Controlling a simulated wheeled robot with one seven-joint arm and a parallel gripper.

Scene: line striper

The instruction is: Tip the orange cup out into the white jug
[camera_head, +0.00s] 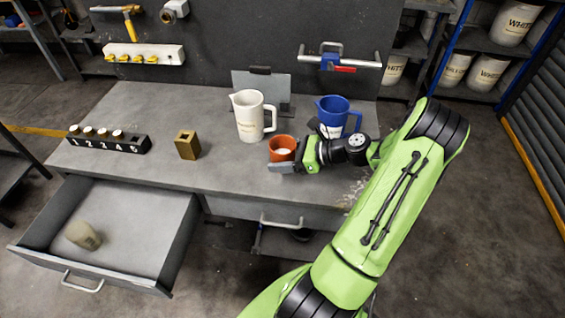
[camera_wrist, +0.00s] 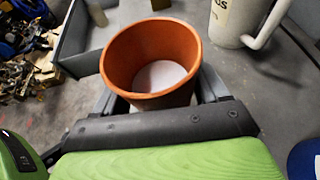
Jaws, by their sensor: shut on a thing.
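The orange cup (camera_head: 282,146) is upright at the front of the bench, with something white inside. My gripper (camera_head: 283,166) is shut on it from the right. In the wrist view the cup (camera_wrist: 152,55) sits between the fingers of my gripper (camera_wrist: 152,98), and a white layer shows low inside it. Whether its base touches the bench is hard to tell. The white jug (camera_head: 249,117) stands upright behind the cup and slightly left, its spout to the left and handle to the right. Part of the jug (camera_wrist: 238,20) shows at the top right of the wrist view.
A blue jug (camera_head: 334,116) stands behind my gripper, right of the white jug. A brass-coloured block (camera_head: 187,145) and a black numbered rack (camera_head: 108,142) are on the left. An open drawer (camera_head: 150,215) juts out front left, holding a beige cup (camera_head: 83,236).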

